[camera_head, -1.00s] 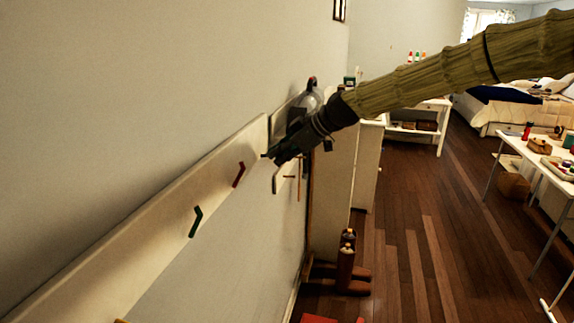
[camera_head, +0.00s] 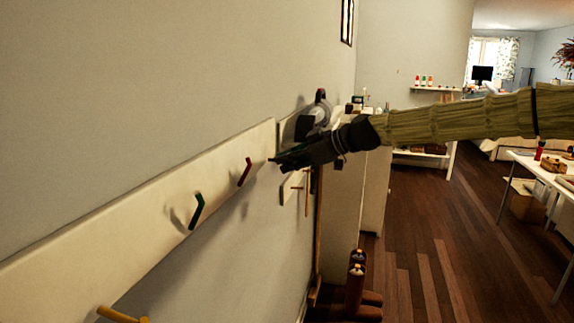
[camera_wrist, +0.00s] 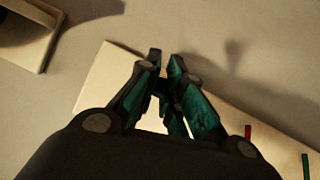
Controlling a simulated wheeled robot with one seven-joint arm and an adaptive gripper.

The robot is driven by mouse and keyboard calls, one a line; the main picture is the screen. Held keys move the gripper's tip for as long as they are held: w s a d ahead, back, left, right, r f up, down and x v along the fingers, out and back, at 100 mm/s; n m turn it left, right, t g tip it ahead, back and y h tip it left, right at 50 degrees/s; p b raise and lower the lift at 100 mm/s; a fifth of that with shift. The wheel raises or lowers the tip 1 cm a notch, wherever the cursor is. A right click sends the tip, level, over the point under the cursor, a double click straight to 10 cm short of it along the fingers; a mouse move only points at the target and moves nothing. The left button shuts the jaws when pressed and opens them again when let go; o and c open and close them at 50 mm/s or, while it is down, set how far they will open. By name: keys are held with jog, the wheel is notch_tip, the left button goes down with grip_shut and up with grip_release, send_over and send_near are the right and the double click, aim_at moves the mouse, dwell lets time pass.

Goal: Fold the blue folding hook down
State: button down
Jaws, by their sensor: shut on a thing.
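A white hook rail (camera_head: 120,205) runs along the wall and also shows in the wrist view (camera_wrist: 95,85). My gripper (camera_head: 273,160) is at the rail's far end, beyond the red hook. In the wrist view its two teal-lined fingers (camera_wrist: 165,58) are close together in front of the rail. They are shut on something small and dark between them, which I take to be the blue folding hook. The fingers hide it, so its angle cannot be seen.
A red hook (camera_head: 244,172), a green hook (camera_head: 196,211) and a yellow hook (camera_head: 122,315) stick out along the rail. Another board with pegs (camera_head: 292,190) hangs beyond it. The wooden floor (camera_head: 430,250) at right is open.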

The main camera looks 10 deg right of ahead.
jog(key=shift+w+d, duration=0.1)
jog(key=c, duration=1.6)
grip_release()
jog(key=shift+w+f, duration=0.15)
jog(key=shift+f, duration=0.1)
jog(key=shift+o, duration=0.2)
jog(key=shift+s+r, duration=0.15)
jog(key=shift+s, duration=0.05)
jog(key=v, duration=1.1)
jog(key=shift+s+d+r, duration=0.15)
jog(key=shift+d, duration=0.2)
